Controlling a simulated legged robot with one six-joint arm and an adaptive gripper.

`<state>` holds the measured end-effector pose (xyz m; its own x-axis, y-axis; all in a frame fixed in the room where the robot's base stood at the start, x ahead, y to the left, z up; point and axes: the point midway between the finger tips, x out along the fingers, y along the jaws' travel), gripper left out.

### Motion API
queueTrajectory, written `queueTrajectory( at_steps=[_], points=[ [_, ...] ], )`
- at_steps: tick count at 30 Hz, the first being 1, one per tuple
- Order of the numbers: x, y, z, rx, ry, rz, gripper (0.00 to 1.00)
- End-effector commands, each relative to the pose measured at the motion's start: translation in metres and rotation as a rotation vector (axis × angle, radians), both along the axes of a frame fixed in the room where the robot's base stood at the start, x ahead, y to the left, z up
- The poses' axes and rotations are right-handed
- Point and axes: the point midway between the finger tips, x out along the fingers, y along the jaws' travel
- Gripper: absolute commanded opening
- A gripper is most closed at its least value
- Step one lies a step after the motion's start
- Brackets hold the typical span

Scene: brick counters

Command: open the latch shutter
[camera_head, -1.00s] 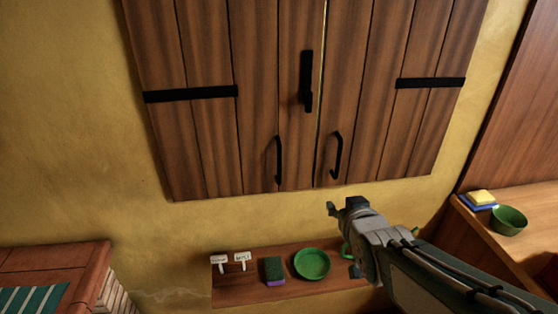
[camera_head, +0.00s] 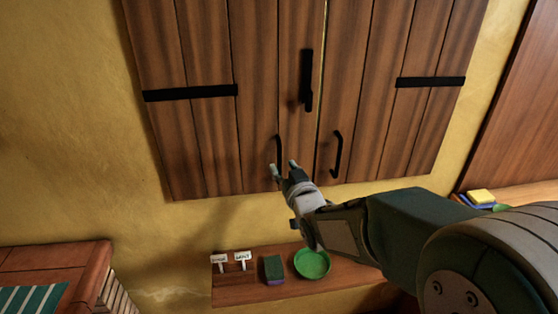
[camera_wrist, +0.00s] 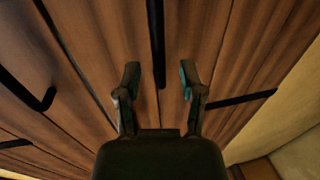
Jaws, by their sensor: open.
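The wooden shutter (camera_head: 215,140) has two plank doors with a narrow gap between them. A black latch bar (camera_head: 307,80) stands upright just left of the gap. A black left handle (camera_head: 278,148) and a right handle (camera_head: 337,153) are near the lower edge. My gripper (camera_head: 283,168) is open, its fingertips pointing up at the lower end of the left handle, which they partly hide. In the wrist view, a dark upright bar (camera_wrist: 156,40) lies in line with the space between my open fingers (camera_wrist: 160,85). I cannot tell contact.
Below the shutter, a wooden shelf (camera_head: 240,290) holds a green bowl (camera_head: 312,264), a sponge (camera_head: 274,268) and small white signs (camera_head: 242,257). A brick counter (camera_head: 60,260) is at lower left. Black straps (camera_head: 190,93) cross the doors. A wooden panel (camera_head: 525,110) stands at right.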

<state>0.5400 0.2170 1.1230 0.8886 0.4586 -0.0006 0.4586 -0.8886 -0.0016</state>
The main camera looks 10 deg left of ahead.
Motion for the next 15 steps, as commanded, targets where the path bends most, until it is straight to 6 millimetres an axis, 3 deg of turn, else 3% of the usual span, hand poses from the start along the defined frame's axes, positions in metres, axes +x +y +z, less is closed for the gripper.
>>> queueTrajectory(
  at_steps=[6, 15],
  points=[
    [0.026, 0.014, 0.0, 0.0, 0.001, 0.001, 0.51],
    [0.032, 0.016, 0.0, 0.0, 0.0, 0.0, 0.51]
  ],
)
